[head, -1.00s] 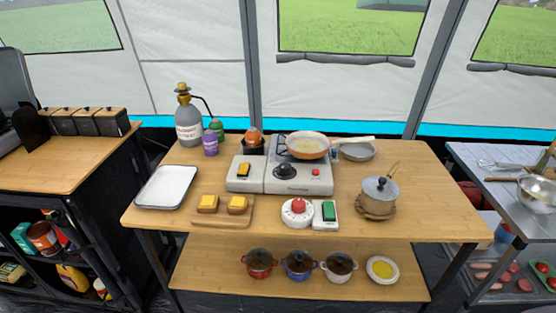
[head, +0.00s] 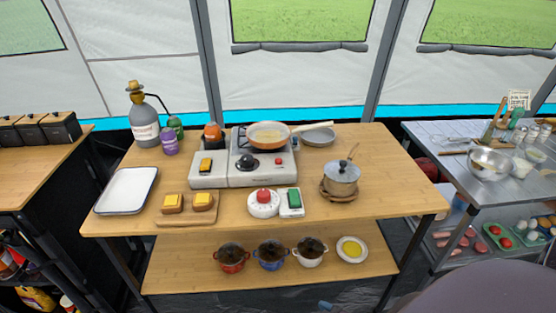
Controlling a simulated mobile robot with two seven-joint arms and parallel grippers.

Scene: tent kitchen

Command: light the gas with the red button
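A light grey gas stove (head: 225,178) stands on the wooden table, with a black knob (head: 248,161) on its front. A small red button (head: 278,161) sits to the right of the knob. An orange-rimmed frying pan (head: 268,135) rests on the burner, its handle pointing right. No flame can be made out. A round white timer with a red top (head: 263,196) stands in front of the stove, beside a white box with a green switch (head: 293,199). Neither gripper shows in the head view.
A white tray (head: 126,207) and a bread board (head: 186,222) are at the left. A grey bottle (head: 143,125) stands at the back left. The table's right end is bare.

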